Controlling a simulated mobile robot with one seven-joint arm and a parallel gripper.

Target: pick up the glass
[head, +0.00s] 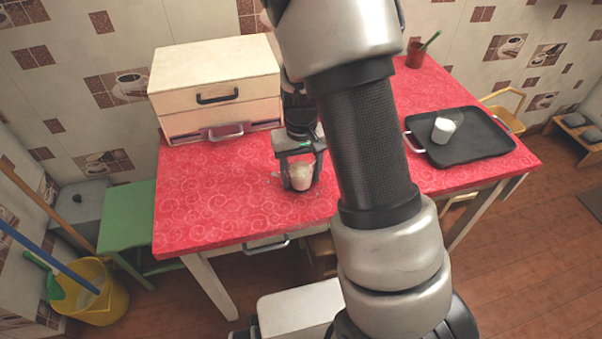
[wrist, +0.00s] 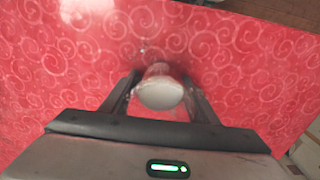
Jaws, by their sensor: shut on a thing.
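The glass (head: 301,178) is near the front of the red oilcloth table (head: 215,205), right of the drawer box. It looks clear with pale, whitish contents. My gripper (head: 300,185) comes down from above with a finger on each side of it and is shut on it. In the wrist view the glass (wrist: 160,92) shows from above as a pale round shape between the two fingertips (wrist: 160,104). I cannot tell whether its base touches the cloth.
A cream drawer box (head: 215,85) stands behind on the left. A black tray (head: 462,145) holding a white cup (head: 443,129) is at the right. A red cup (head: 415,55) is at the back. The left front of the table is clear.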

